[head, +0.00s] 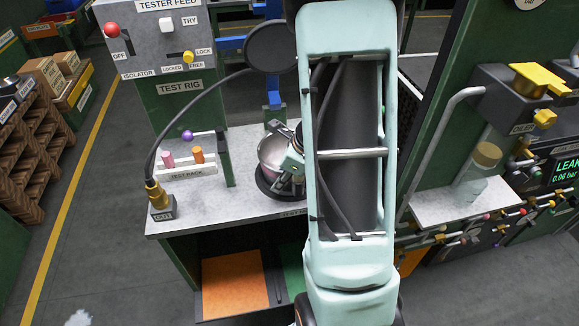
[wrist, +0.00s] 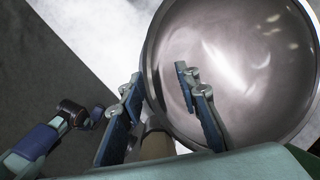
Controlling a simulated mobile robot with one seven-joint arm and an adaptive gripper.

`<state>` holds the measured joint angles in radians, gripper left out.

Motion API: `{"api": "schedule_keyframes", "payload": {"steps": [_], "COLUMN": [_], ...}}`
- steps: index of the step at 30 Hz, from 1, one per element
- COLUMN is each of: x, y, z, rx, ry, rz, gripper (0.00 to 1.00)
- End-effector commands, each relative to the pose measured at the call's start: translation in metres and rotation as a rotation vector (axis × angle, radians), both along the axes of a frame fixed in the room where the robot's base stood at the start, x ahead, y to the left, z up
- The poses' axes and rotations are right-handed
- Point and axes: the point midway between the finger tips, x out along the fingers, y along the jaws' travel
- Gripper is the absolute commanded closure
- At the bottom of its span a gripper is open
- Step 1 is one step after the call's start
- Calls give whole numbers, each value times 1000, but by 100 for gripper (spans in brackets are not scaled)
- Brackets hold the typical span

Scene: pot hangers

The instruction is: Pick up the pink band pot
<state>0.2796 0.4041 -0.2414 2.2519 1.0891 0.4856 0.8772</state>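A metal pot (head: 271,152) stands on a dark round base on the grey bench of the test rig. It is partly hidden by my arm. In the wrist view the pot (wrist: 240,70) fills the right side, its shiny interior open toward the camera. One finger is outside the rim and the other is over the interior. I cannot tell whether either finger touches the pot. In the head view my gripper (head: 292,162) is at the pot's right side.
A test rack (head: 187,172) with pink and orange pegs stands left of the pot. A dark round disc (head: 270,47) is above the bench. A white shelf with a jar (head: 478,165) is at right.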

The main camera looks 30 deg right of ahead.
Motion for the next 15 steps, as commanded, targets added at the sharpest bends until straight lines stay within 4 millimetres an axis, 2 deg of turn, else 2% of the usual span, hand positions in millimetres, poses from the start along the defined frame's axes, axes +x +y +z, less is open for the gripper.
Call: {"api": "schedule_keyframes", "payload": {"steps": [8,15], "x": [2,2], "y": [1,1], "z": [-3,-3], "rx": [-1,0], "ry": [-1,0], "rz": [1,1], "gripper": [70,95]}}
